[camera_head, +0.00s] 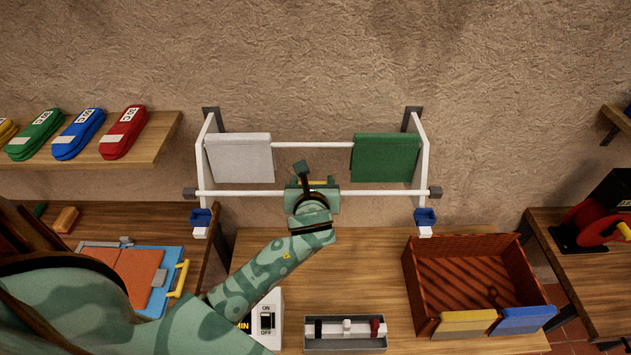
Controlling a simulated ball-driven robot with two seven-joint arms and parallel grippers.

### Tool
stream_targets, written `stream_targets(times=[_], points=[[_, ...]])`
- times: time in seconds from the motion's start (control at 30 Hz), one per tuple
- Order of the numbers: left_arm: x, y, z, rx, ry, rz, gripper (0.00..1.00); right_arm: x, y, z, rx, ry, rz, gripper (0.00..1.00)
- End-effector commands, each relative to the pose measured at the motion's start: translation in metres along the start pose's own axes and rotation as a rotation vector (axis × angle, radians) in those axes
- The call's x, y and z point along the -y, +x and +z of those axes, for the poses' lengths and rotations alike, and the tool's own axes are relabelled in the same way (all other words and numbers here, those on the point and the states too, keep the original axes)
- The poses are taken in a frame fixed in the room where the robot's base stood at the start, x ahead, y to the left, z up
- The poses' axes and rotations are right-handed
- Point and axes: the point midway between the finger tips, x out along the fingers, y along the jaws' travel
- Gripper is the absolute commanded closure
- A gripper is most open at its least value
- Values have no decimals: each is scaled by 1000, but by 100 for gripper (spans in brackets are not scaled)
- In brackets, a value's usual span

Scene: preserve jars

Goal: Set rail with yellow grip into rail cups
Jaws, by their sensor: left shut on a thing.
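The white rail (260,193) spans the middle of the view, roughly level, with a dark block at each end. Its yellow grip (318,183) shows only in part between the fingers of my left gripper (313,187), which is shut on it. The two blue rail cups are the left cup (201,216) and the right cup (425,216), at the front ends of the white side arms. The rail's ends appear above the cups in the picture, apart from them. I cannot tell the exact height gap. My right gripper is not in view.
A white cloth (240,158) and a green cloth (385,158) hang on a rear bar (312,145). A brown crate (410,270), a switch box (267,318) and a grey tray (345,346) stand on the table below. A shelf (160,140) holds coloured cases at left.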

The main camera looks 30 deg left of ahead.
Motion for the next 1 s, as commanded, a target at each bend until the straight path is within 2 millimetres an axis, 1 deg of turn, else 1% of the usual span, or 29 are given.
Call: stream_targets(times=[0.1,0.27,0.43,0.47,0.5,0.7,0.83,1.0], points=[[0,0,0,0,0,-1,53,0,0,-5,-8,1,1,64],[0,-1,1,-1,1,-1,53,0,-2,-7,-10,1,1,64],[0,-2,3,-2,4,-1,53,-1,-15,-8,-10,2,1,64],[0,-1,0,-2,3,-1,53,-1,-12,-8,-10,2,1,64],[0,2,-8,-1,2,-1,53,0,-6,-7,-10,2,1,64],[0,12,-31,-2,2,-2,53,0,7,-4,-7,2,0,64],[0,17,-42,-1,3,-2,53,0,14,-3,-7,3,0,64],[0,20,-51,-1,1,-2,53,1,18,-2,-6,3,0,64]])
